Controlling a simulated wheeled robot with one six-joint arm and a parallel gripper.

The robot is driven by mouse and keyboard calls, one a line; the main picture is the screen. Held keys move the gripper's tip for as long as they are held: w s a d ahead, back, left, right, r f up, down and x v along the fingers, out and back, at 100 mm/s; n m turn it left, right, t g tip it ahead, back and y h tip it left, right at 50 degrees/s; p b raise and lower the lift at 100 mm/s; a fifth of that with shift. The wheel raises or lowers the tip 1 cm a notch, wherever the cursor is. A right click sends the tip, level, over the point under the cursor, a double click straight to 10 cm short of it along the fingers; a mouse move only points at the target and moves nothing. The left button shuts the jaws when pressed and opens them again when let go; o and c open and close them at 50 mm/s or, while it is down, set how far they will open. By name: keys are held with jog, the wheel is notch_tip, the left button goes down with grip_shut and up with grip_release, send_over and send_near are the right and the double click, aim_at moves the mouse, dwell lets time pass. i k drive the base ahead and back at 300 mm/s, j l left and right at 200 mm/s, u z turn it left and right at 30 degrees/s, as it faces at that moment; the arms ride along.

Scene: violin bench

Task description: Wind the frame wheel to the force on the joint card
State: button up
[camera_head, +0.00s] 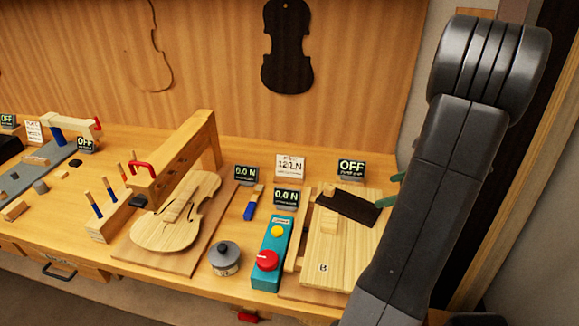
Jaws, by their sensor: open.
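A wooden frame (190,152) with a long beam stands over a pale violin body (178,212). A red curved part (141,167), perhaps the frame wheel, is at the beam's near left end. A white card (290,167) at the back reads 120 N; its top line is too small to read. Dark displays beside the card (246,174) and below it (286,198) read 0.0 N.
A teal box (265,275) has a red knob and a yellow button. A grey round pot (224,258) and blue-handled tools stand nearby.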

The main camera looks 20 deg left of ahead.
aim_at(267, 259)
jog(key=k+j+u, duration=0.3)
jog(key=j+u, duration=0.3)
jog(key=k+j+u, duration=0.15)
jog(key=j+u, duration=0.15)
